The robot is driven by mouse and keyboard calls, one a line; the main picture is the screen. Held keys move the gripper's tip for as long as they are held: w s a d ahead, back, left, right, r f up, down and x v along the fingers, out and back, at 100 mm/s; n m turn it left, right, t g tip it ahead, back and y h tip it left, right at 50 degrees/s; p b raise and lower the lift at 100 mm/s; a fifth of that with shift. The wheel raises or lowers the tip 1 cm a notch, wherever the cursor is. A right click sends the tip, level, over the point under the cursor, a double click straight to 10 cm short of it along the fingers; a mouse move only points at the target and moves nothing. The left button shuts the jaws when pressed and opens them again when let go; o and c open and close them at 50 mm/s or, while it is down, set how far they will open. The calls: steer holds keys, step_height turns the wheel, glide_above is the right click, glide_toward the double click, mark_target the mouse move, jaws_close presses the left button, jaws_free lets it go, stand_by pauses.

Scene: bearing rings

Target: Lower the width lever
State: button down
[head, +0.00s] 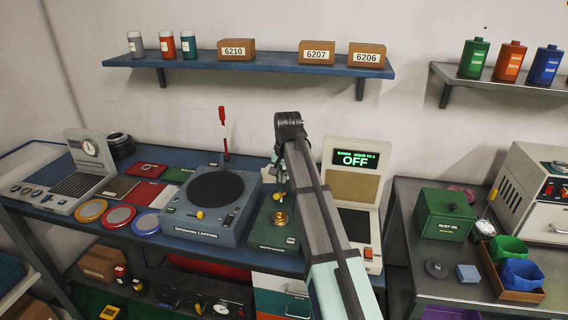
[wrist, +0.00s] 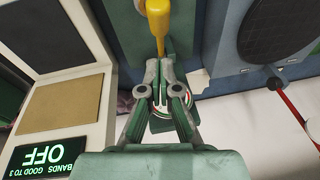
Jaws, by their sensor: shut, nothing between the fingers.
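A green measuring stand (head: 283,238) with brass-yellow parts stands on the bench between the lapping machine and the display unit. In the wrist view a yellow lever (wrist: 158,18) comes down from the top edge, narrowing toward my fingertips. I take it as the width lever; its full length is not in view. My gripper (wrist: 158,66) is shut and empty, with its tips at or very near the lever's thin end; I cannot tell if they touch. A round dial (wrist: 160,124) is partly hidden behind the fingers. In the head view my gripper (head: 281,185) is above the stand, partly hidden by my arm.
The lapping machine (head: 205,218) stands to the left, with a red-handled lever (head: 223,125) behind it. The display unit (head: 352,160) reading OFF stands close on the right. Coloured rings (head: 120,216) lie farther left. A blue shelf (head: 200,65) hangs behind.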

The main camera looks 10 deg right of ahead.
steer(key=shift+s+a+f+p, duration=0.3)
steer(key=shift+s+a+f, duration=0.2)
steer(key=shift+s+f, duration=0.3)
steer(key=shift+a+f, duration=0.2)
steer(key=shift+f, duration=0.3)
steer(key=s+f+t+b, duration=0.1)
steer(key=f+b, duration=0.2)
steer(key=s+a+f+t+h+b, duration=0.1)
steer(key=s+f+t+b, duration=0.1)
steer(key=f+b, duration=0.1)
steer(key=s+a+f+t+h+b, duration=0.1)
steer(key=f+t+b, duration=0.1)
steer(key=f+b, duration=0.1)
steer(key=shift+s+f+b, duration=0.15)
steer(key=shift+s+b, duration=0.2)
steer(key=shift+b, duration=0.1)
steer(key=shift+s+f, duration=0.1)
steer(key=shift+f, duration=0.05)
steer(key=shift+s+f, duration=0.1)
